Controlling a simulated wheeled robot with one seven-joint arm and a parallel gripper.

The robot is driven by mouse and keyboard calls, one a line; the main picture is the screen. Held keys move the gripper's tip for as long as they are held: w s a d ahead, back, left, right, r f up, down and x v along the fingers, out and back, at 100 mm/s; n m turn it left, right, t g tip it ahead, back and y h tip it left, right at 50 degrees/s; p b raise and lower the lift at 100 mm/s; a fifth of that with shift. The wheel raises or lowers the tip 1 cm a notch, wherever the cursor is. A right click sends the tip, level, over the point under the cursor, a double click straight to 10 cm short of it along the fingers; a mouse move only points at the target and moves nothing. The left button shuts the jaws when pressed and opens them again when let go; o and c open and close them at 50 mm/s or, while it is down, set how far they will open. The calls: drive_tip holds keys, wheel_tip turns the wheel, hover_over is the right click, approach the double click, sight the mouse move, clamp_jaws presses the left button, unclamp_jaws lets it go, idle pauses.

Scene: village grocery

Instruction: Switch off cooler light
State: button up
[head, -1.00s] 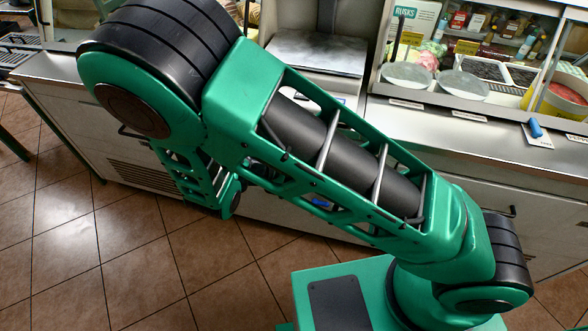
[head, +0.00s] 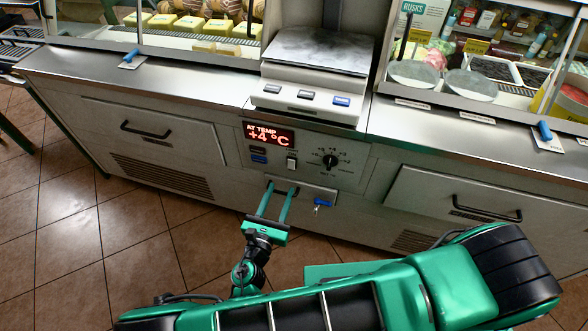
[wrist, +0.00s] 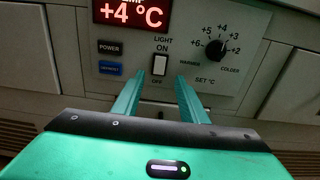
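The light switch is a small white rocker (head: 292,162) on the control panel at the front of the cooler counter. In the wrist view the rocker (wrist: 160,65) sits under "LIGHT ON" and above "OFF"; I cannot tell surely which way it is tipped. My gripper (head: 282,187) is open and empty, its two green fingers pointing at the panel just below the switch. In the wrist view the fingertips (wrist: 158,79) lie either side of the rocker, apparently short of the panel. The display cases of the cooler look lit.
Left of the switch are a POWER button (wrist: 109,47) and a blue DEFROST button (wrist: 110,70); a black temperature dial (wrist: 215,49) is to the right. A red display (head: 269,135) reads +4 °C. A key with a blue tag (head: 322,202) sits below right. A scale (head: 312,85) stands above.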

sight(291, 164)
drive_tip(key=x, duration=0.9)
drive_tip(key=shift+w+d, duration=0.1)
drive_tip(key=shift+w, duration=0.2)
drive_tip(key=shift+f, duration=0.1)
clamp_jaws()
